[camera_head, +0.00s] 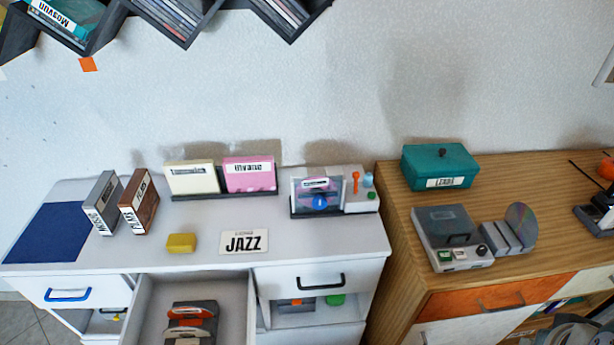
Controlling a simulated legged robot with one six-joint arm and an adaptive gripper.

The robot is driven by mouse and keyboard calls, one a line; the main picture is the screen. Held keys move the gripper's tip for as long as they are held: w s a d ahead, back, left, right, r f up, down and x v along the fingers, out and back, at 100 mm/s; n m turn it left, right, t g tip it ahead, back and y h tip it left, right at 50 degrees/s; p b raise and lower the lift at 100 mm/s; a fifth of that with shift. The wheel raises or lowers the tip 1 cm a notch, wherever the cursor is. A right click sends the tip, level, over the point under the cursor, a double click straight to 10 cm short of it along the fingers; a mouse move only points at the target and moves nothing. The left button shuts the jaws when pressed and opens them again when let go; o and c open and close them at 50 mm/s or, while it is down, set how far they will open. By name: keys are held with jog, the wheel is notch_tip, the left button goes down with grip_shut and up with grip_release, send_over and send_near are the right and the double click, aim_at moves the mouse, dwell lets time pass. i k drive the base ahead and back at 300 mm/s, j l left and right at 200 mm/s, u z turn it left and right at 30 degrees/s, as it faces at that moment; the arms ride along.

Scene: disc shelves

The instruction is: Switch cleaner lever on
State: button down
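A grey-white device that looks like the disc cleaner (361,205) stands at the right end of the white cabinet top, near the wall. An orange lever (355,181) sticks up from its right part and looks about upright. A disc behind a clear front (305,196) with a blue round part sits in its left part. A green button (371,196) and a light-blue knob are right of the lever. Whether the lever is on or off cannot be told. My gripper is not in view.
The white cabinet top (215,225) holds a JAZZ card (244,241), a yellow sponge-like block (181,243) and several cases. An open drawer (144,315) juts out below. The wooden cabinet (401,225) at right carries a teal box (440,166) and a grey player (440,225). Dark shelves hang above.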

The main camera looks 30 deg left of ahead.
aim_at(356, 175)
jog(key=u, duration=1.05)
jog(key=i+j+z, duration=0.25)
jog(key=i+j, duration=0.1)
jog(key=j, duration=0.1)
